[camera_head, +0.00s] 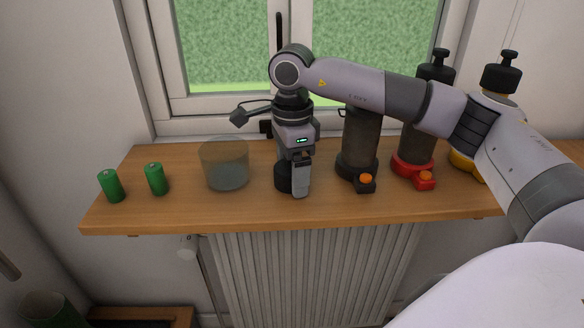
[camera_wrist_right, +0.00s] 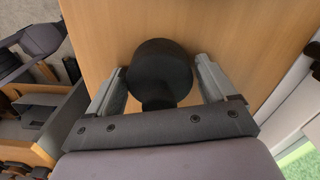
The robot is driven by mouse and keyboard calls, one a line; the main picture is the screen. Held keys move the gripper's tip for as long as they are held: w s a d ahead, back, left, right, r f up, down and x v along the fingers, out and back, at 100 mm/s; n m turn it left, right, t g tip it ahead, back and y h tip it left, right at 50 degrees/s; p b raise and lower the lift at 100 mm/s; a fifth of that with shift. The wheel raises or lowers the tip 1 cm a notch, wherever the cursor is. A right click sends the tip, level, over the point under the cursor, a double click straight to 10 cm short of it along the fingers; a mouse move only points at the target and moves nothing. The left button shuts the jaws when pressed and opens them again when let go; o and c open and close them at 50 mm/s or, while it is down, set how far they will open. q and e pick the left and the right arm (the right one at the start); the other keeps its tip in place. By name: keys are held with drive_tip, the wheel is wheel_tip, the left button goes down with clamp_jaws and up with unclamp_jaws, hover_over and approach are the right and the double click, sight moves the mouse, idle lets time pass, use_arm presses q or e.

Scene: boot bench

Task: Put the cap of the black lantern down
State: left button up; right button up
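The black lantern (camera_head: 359,145) stands on the wooden sill, dark with an orange button on its base. My arm crosses in front of its top, and no cap shows above the arm. My right gripper (camera_head: 299,186) points down at the sill, left of the lantern. The black cap (camera_wrist_right: 160,70), round with a knob towards my palm, sits between its fingers, which appear to touch both sides. The cap also shows partly behind a finger in the head view (camera_head: 281,178), at or just above the sill; contact is unclear. My left gripper is out of view.
A clear grey container (camera_head: 225,164) stands left of my right gripper, with two green batteries (camera_head: 110,186) (camera_head: 156,180) further left. A red lantern (camera_head: 413,155) and a yellow lantern (camera_head: 463,163) stand to the right. The wooden sill (camera_head: 240,207) has a bare front strip.

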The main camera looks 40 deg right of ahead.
drive_tip(key=shift+o, duration=0.6)
drive_tip(key=shift+r, duration=0.3)
wheel_tip(320, 180, up, 12)
drive_tip(key=shift+f, duration=0.1)
drive_tip(key=shift+s+f, duration=0.1)
